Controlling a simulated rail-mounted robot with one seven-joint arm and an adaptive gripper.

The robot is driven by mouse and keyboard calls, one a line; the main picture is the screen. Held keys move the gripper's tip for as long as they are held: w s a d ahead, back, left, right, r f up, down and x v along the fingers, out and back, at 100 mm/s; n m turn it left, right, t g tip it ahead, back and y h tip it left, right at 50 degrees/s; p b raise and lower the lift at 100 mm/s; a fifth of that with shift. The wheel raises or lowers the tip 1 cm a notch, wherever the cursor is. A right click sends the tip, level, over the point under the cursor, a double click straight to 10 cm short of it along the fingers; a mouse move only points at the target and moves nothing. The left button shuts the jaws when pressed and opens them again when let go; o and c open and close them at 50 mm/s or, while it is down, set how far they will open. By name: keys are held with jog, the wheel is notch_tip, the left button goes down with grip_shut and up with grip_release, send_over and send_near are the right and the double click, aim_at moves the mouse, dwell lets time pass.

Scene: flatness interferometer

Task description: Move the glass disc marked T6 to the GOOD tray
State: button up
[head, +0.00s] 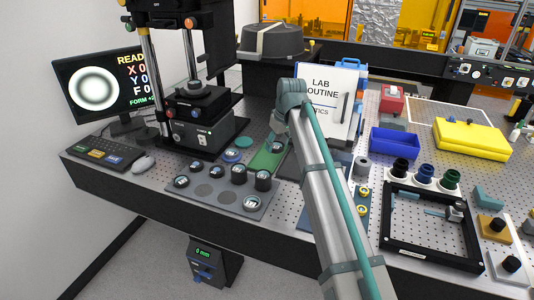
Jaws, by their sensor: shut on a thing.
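Several dark round pieces with pale, glassy tops stand on and around the grey rack plate (228,208) at the front left; their marks are too small to read, so I cannot tell which is T6. One of them is a disc (251,202) at the plate's front edge, and a taller dark piece (263,180) stands behind it. A green tray (266,161) lies behind the plate, with one dark round piece (277,147) at its right side. I cannot read a GOOD label on it. My arm crosses the middle of the view, and my gripper is hidden.
The interferometer stand (200,125) rises at the back left beside a monitor (95,88). Right of my arm are a blue bin (395,143), a yellow case (472,140) and a black frame (430,245). A clipboard (328,95) stands behind my arm.

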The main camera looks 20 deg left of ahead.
jog(key=w+a+f+p, duration=0.1)
jog(key=w+a, duration=0.2)
jog(key=w, duration=0.1)
jog(key=p, duration=0.1)
send_over(267, 159)
jog(key=s+d, duration=0.1)
jog(key=s, duration=0.1)
jog(key=f, duration=0.5)
jog(key=shift+w+d+f, duration=0.15)
jog(key=shift+w, duration=0.1)
jog(key=shift+w+a+f+p, duration=0.25)
jog(key=shift+w+f+p, duration=0.1)
jog(key=shift+f, duration=0.25)
jog(key=shift+d+p+x, duration=0.1)
jog(key=shift+p+x, duration=0.1)
jog(key=shift+x, duration=0.65)
jog(key=shift+d+p+x, duration=0.15)
jog(key=shift+x, duration=0.7)
jog(key=shift+s+f, duration=0.15)
jog(key=shift+f, duration=0.05)
jog(key=o, duration=1.3)
jog(key=b+v, duration=0.2)
jog(key=v, duration=1)
jog(key=shift+d+r+b, duration=0.1)
jog(key=shift+r+b, duration=0.05)
jog(key=shift+b, duration=0.15)
